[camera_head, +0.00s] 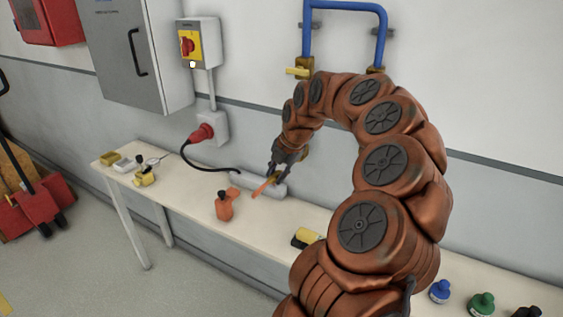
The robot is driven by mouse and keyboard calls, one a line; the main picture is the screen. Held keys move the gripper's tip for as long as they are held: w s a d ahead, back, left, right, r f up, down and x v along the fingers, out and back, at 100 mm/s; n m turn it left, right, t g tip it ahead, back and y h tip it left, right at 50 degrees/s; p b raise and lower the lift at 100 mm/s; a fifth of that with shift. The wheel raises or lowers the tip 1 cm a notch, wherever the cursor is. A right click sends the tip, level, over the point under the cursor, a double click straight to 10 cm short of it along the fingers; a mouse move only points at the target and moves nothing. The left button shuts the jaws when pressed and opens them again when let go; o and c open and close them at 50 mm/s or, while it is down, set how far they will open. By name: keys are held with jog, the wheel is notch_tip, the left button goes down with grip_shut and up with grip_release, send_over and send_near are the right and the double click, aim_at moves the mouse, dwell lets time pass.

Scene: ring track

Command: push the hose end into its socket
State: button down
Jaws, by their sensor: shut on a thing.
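My gripper (274,174) is at the end of my brown arm, pointing down just above the back of the long white bench. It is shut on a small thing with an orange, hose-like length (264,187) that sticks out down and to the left. I take this for the hose end; its tip is too small to make out. A brass fitting (306,153) shows on the wall just right of the gripper, partly hidden by my arm. I cannot tell whether it is the socket. The hose end looks apart from it.
A blue pipe (345,6) with a brass valve (303,69) is on the wall above.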

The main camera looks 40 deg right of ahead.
jog(key=shift+s+d+r+n+y, duration=0.35)
jog(key=shift+s+r+n, duration=0.25)
jog(key=shift+r+n, duration=0.1)
jog(key=shift+p, duration=0.3)
jog(key=shift+w+d+p, duration=0.25)
jog(key=shift+d+p, duration=0.5)
jog(key=shift+d, duration=0.15)
jog(key=shift+w+d+p, duration=0.3)
jog(key=shift+d+p, duration=0.5)
jog(key=shift+d, duration=0.15)
jog(key=shift+w+d+p, duration=0.25)
jog(key=shift+d+p, duration=0.5)
jog(key=shift+d, duration=0.15)
jog(key=shift+b, duration=1.35)
jog(key=shift+w+d+p, duration=0.25)
jog(key=shift+d+p, duration=0.05)
jog(key=shift+d, duration=0.4)
dwell(0.6)
